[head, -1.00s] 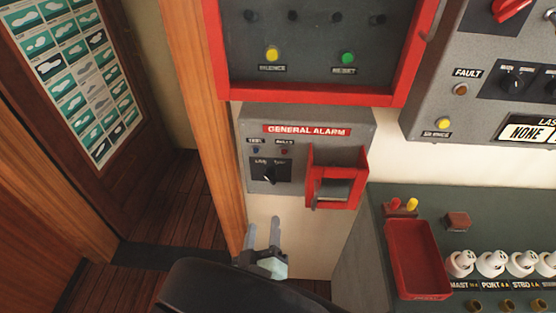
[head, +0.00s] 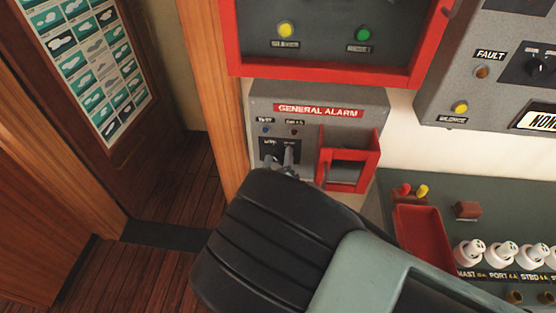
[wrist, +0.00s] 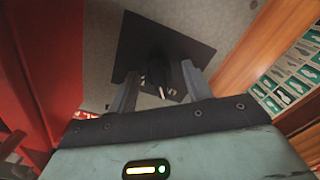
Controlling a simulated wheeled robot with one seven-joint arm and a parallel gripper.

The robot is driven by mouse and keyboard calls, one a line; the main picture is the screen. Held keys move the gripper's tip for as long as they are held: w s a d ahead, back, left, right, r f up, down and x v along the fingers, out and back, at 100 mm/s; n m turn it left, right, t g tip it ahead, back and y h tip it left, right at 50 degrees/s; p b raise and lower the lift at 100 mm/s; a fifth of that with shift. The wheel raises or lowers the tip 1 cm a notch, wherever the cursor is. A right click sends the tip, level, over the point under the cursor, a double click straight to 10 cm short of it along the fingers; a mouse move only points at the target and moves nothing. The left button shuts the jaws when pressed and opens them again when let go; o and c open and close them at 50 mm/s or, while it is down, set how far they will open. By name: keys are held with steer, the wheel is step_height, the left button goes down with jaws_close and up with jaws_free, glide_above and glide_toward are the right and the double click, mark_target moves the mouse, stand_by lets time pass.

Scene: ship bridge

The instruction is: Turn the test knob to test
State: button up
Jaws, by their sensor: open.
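The general alarm box (head: 360,103) is a grey panel with a red label on the wall in the head view. The black test knob (wrist: 157,70) sits on a dark square plate (wrist: 135,45) in the wrist view. My gripper (wrist: 160,84) is open, with one finger on each side of the knob as seen there. In the head view my gripper (head: 278,158) is in front of the plate, and its fingers hide most of the knob. I cannot tell whether either finger touches it. The knob's setting is not readable.
A red frame (head: 374,157) juts out just right of the knob plate. A larger red-bordered panel (head: 320,72) is above. A wooden post (head: 215,90) stands at left. A green console (head: 405,190) with a red tray (head: 425,238) is at lower right.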

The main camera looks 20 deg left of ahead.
steer(key=c, duration=1)
steer(key=shift+o, duration=0.2)
